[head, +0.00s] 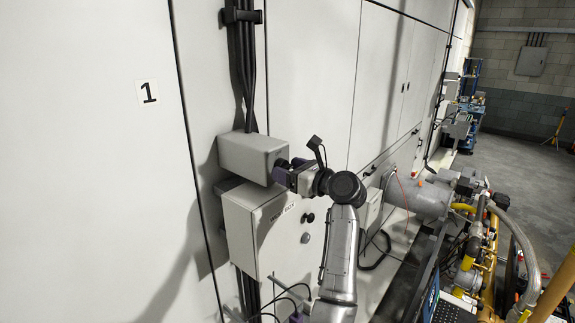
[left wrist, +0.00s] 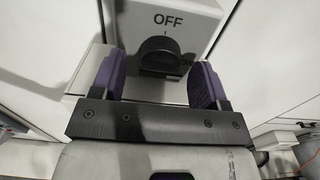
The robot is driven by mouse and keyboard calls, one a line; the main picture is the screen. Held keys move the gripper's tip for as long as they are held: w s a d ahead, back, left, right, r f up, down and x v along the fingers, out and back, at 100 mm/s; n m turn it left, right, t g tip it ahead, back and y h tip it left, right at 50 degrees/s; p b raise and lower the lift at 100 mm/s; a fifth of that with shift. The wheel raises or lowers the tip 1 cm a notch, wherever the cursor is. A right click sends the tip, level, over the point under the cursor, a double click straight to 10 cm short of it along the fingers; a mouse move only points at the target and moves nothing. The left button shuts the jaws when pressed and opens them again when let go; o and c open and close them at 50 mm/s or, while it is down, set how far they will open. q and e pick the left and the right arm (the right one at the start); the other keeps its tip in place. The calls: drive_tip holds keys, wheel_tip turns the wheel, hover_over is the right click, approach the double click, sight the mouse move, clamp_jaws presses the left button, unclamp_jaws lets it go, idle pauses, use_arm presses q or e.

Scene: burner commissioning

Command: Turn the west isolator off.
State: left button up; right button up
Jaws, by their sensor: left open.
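The isolator, a plain grey box (head: 248,157), is mounted on the pale cabinet wall under a bundle of black conduits. In the left wrist view its front (left wrist: 200,15) carries the word OFF, with a short mark below it and a black rotary knob (left wrist: 158,50). I cannot tell for sure which way the knob points. My left gripper (head: 283,173) is at the box's front face. In the left wrist view its purple fingers (left wrist: 157,72) are open, one on each side of the knob, with gaps visible. The gripper hides the knob in the head view.
Pipework with yellow sections (head: 490,250) and a grey cylindrical burner body (head: 420,196) stand to the right. The floor (head: 510,165) behind is open.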

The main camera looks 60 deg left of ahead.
use_arm(q)
drive_tip(key=shift+s+a, duration=0.1)
drive_tip(key=shift+a, duration=0.25)
drive_tip(key=shift+c, duration=0.5)
